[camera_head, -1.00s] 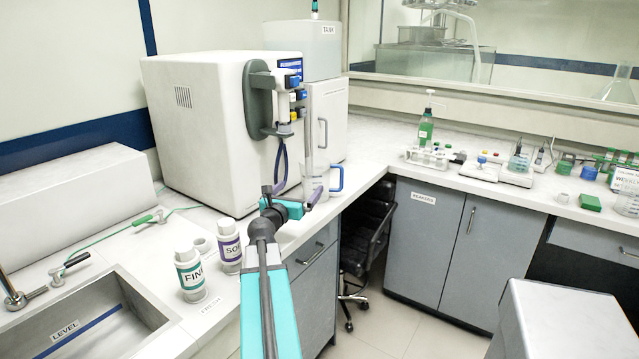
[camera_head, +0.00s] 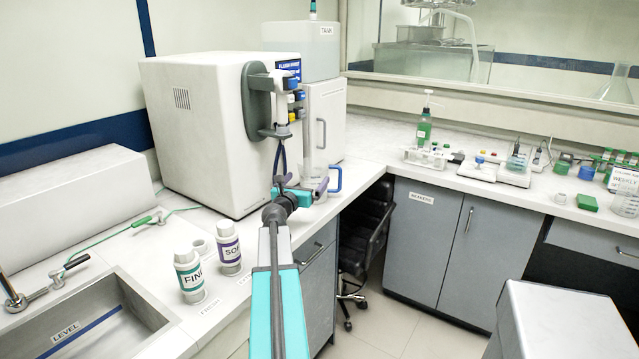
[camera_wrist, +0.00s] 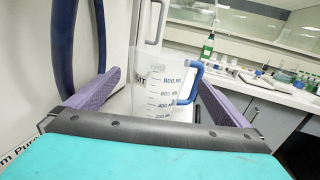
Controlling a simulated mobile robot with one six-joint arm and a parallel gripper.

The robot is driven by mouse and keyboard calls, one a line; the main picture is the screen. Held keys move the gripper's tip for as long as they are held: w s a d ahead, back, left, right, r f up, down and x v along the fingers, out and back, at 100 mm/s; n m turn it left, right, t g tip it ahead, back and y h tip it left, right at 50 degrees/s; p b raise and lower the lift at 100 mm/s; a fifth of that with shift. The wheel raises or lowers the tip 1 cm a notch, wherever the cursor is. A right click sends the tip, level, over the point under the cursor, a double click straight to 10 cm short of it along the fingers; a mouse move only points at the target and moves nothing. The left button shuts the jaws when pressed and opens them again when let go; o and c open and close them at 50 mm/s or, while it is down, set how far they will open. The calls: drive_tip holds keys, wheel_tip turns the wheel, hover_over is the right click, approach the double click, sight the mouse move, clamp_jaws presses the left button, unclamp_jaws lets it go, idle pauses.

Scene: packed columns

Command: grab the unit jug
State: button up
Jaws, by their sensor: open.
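The unit jug (camera_wrist: 163,88) is a clear measuring jug with printed graduations and a blue handle. In the wrist view it stands upright between and beyond my two purple fingers, with its handle to the right. My gripper (camera_wrist: 158,80) is open and spans the jug's width; I cannot tell whether the fingertips reach around it. In the head view the jug's blue handle (camera_head: 336,180) shows just right of my gripper (camera_head: 303,182). My gripper and wrist hide most of the jug's body there. Its base is hidden in both views.
A white water purifier (camera_head: 195,130) with a dispensing head (camera_head: 283,100) stands close to my gripper's left and above. A white cabinet (camera_head: 324,125) stands behind. Two labelled bottles (camera_head: 190,272) are near the sink (camera_head: 95,320). The counter's front edge lies close to the jug.

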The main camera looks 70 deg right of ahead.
sight(311, 173)
drive_tip(key=shift+d, duration=0.3)
drive_tip(key=shift+s+d+p, duration=0.15)
drive_tip(key=shift+d+p, duration=0.55)
drive_tip(key=shift+d, duration=1.9)
drive_tip(key=shift+r, duration=0.1)
drive_tip(key=c, duration=1.1)
drive_tip(key=shift+s+r, duration=0.2)
drive_tip(key=shift+r, duration=0.5)
wheel_tip(311, 173, up, 5)
drive_tip(key=s+a, duration=0.1)
drive_tip(key=s, duration=0.5)
drive_tip(key=s+a, duration=0.2)
drive_tip(key=s, duration=0.4)
drive_tip(key=s+a+p, duration=0.1)
drive_tip(key=s+a, duration=0.1)
drive_tip(key=s, duration=0.5)
drive_tip(key=shift+a+r, duration=0.1)
drive_tip(key=shift+r, duration=0.2)
